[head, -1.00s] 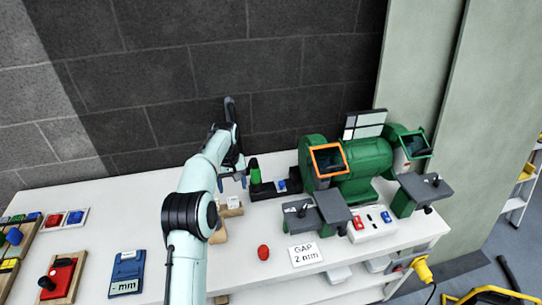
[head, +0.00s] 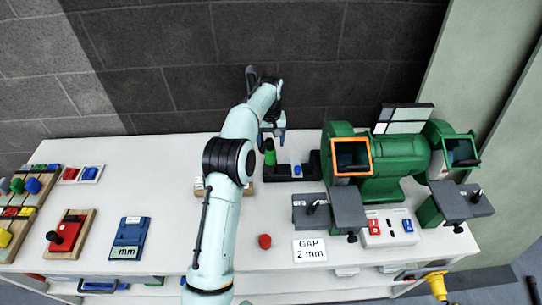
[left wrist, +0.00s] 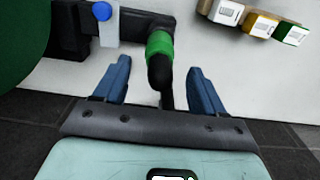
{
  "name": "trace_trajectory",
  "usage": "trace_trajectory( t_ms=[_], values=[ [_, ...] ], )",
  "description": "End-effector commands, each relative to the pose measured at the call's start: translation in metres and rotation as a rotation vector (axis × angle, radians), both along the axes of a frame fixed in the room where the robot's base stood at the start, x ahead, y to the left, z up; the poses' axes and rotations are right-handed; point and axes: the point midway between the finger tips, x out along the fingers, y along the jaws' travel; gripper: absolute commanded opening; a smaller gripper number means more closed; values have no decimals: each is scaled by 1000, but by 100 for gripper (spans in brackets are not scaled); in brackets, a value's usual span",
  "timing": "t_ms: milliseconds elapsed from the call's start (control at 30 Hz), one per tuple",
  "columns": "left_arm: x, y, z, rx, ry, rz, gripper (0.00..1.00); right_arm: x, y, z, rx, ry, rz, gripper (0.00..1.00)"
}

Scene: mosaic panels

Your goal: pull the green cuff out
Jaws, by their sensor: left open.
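The green cuff (head: 270,156) stands at the left end of a dark base on the bench, with a black part at its top. In the left wrist view the green cuff (left wrist: 159,44) sits just beyond the fingertips, and the black part lies between the fingers. My left gripper (head: 272,133) is open, with its blue fingers on either side and a gap to each. It does not grip the cuff. My right gripper is not in view.
A blue knob (head: 298,169) sits on the same dark base, beside the green grinder (head: 385,165). A red knob (head: 265,241) and GAP card (head: 310,249) lie in front. The brick wall is close behind.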

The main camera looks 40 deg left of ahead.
Motion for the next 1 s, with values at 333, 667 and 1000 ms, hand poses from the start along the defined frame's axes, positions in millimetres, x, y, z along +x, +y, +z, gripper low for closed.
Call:
trace_trajectory(
  t_ms=[333,667,1000],
  values=[
    [-1,0,-47,-2,4,0,70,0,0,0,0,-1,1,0],
    [-1,0,-81,0,1,0,70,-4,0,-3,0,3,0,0],
    [0,0,-85,-1,1,0,70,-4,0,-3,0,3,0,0]
  ],
)
